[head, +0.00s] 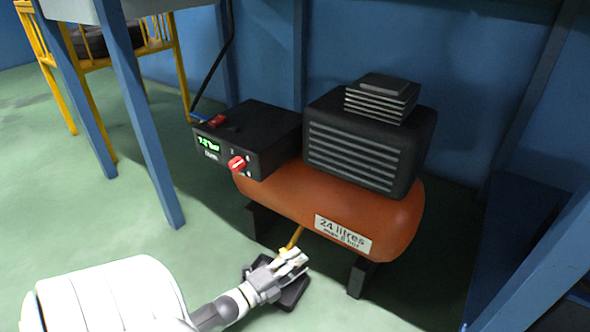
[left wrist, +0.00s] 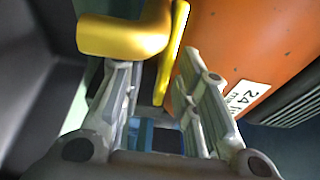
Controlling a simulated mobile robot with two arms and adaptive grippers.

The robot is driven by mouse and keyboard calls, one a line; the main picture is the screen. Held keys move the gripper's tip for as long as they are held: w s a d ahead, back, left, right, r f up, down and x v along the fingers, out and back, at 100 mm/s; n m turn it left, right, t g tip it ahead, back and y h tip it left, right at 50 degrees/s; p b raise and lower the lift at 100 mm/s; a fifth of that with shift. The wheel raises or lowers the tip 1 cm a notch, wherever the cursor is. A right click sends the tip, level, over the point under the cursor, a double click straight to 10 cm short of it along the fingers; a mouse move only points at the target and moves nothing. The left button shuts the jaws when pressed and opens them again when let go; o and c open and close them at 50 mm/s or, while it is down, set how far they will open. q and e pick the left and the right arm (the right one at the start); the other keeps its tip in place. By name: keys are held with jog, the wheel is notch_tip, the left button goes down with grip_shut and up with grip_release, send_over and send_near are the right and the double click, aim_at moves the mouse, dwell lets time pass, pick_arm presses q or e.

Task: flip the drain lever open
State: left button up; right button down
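The yellow drain lever (head: 294,238) sticks out below the orange compressor tank (head: 400,222). In the left wrist view the yellow lever (left wrist: 125,38) fills the top, with a flat yellow bar (left wrist: 172,55) beside it. My left gripper (head: 297,260) is at the lever's lower end, under the tank. In the left wrist view its fingers (left wrist: 157,75) are apart, and the yellow bar shows between their tips. Whether either finger touches the lever cannot be told. My right gripper is in neither view.
A black control box (head: 255,135) with a red knob (head: 236,164) and a lit green display stands left of the ribbed black motor (head: 365,150). A dark flat object (head: 293,292) lies on the floor under my left gripper. Blue posts (head: 145,120) stand left and right.

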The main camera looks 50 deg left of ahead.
pick_arm(q)
jog(key=s, duration=1.2)
jog(key=shift+a, duration=0.45)
